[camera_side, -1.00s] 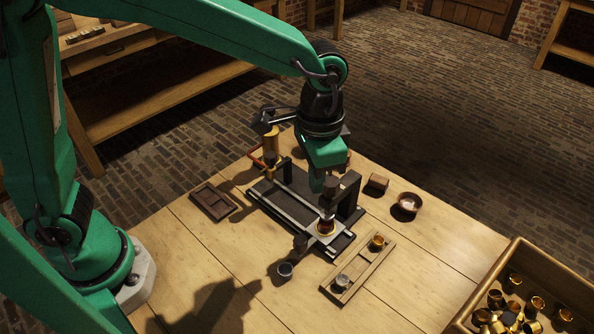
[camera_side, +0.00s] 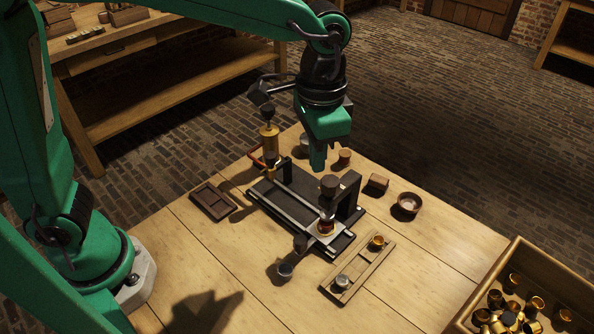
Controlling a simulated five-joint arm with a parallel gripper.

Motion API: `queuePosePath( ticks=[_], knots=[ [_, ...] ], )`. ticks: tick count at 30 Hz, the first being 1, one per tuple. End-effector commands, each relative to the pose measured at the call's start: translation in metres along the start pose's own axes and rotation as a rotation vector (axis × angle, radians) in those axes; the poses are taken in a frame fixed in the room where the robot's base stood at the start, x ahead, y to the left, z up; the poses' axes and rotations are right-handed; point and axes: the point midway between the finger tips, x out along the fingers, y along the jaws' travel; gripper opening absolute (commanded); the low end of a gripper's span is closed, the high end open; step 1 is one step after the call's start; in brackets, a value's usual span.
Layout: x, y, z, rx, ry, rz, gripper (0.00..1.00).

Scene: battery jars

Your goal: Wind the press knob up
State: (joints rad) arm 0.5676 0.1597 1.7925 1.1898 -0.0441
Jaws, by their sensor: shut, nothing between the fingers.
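The press (camera_side: 349,195) is a dark frame standing over a dark bed with pale rails on the wooden table. Its dark round knob (camera_side: 329,184) tops the press screw. A small jar with a reddish band (camera_side: 326,227) sits under the screw on a pale plate (camera_side: 318,239). My green gripper (camera_side: 317,165) points down, above and slightly left of the knob, apart from it. It is shut and empty.
A brass cylinder with an orange handle (camera_side: 269,143) stands behind the bed at left. A two-place wooden tray (camera_side: 358,270) holds small cups at front right. A dark tray (camera_side: 213,201) lies left. A bowl (camera_side: 409,203) and a small block (camera_side: 377,183) are right. A crate of brass cups (camera_side: 527,300) stands at lower right.

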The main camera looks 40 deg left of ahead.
Motion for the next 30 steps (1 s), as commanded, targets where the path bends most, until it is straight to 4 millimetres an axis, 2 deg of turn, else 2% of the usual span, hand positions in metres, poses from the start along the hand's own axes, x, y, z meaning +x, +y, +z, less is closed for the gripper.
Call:
queuePosePath(
  ticks=[6,16,23,30],
  knots=[
    [-0.008,-0.018,-0.001,-0.003,0.001,0.0,0.0],
    [-0.006,-0.019,-0.001,0.0,-0.001,0.0,0.0],
    [0.007,-0.019,-0.001,0.0,-0.001,0.0,0.0],
    [0.03,-0.018,-0.001,-0.001,-0.003,0.0,0.0]
  ],
)
